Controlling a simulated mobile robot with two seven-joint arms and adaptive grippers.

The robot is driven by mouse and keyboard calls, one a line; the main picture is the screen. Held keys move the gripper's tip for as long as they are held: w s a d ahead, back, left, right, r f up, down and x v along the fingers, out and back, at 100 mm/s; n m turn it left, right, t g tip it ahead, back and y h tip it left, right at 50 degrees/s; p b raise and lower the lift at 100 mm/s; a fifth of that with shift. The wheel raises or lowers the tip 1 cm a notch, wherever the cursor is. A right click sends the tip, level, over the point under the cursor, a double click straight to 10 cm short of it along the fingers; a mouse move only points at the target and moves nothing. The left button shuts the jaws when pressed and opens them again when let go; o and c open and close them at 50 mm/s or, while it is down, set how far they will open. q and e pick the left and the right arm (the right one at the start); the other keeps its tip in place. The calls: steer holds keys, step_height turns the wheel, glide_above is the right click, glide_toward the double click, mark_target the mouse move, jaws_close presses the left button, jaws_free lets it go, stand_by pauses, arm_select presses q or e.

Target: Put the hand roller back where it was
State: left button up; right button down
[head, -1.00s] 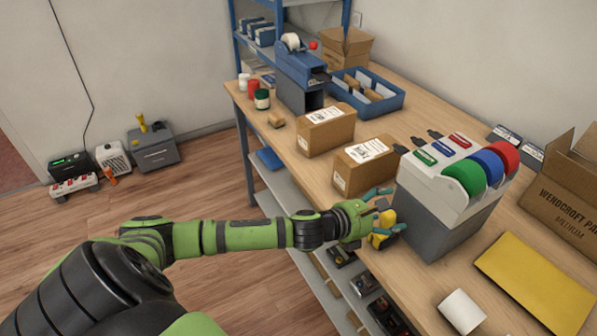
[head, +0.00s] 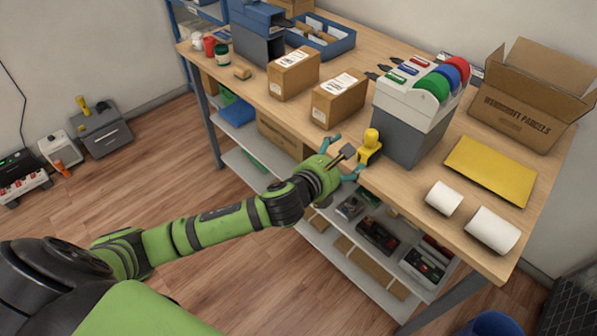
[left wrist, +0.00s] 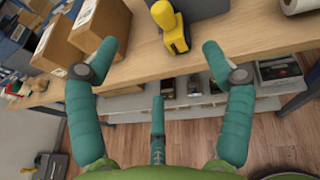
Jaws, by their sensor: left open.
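The yellow tool I take to be the hand roller (head: 369,147) stands on the wooden counter near its front edge, beside the grey base of the tape dispenser (head: 405,125). It also shows in the left wrist view (left wrist: 172,28), at the top, beyond the fingertips. My left gripper (head: 347,157) is open and empty, with its teal fingers spread, just off the counter's front edge. In the left wrist view the gripper (left wrist: 158,62) has clear space between its fingers and does not touch the tool. The tool's far side is hidden. My right gripper is not in view.
Two labelled cartons, a nearer one (head: 338,98) and a farther one (head: 293,73), stand left of the tool. A yellow envelope (head: 490,170), white rolls (head: 492,230) and an open box (head: 520,105) lie to the right. A lower shelf (head: 350,248) holds trays under the counter.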

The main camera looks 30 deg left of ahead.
arm_select(q)
steer(key=s+a+r+n+g+y+b, duration=0.1)
steer(key=s+a+r+n+g+y, duration=0.1)
steer(key=s+r+n+y, duration=0.4)
steer(key=s+n+g+y, duration=0.1)
steer(key=s+n+y, duration=0.2)
steer(key=y, duration=0.2)
steer(key=shift+s+a+r+n, duration=0.15)
steer(key=shift+n, duration=0.15)
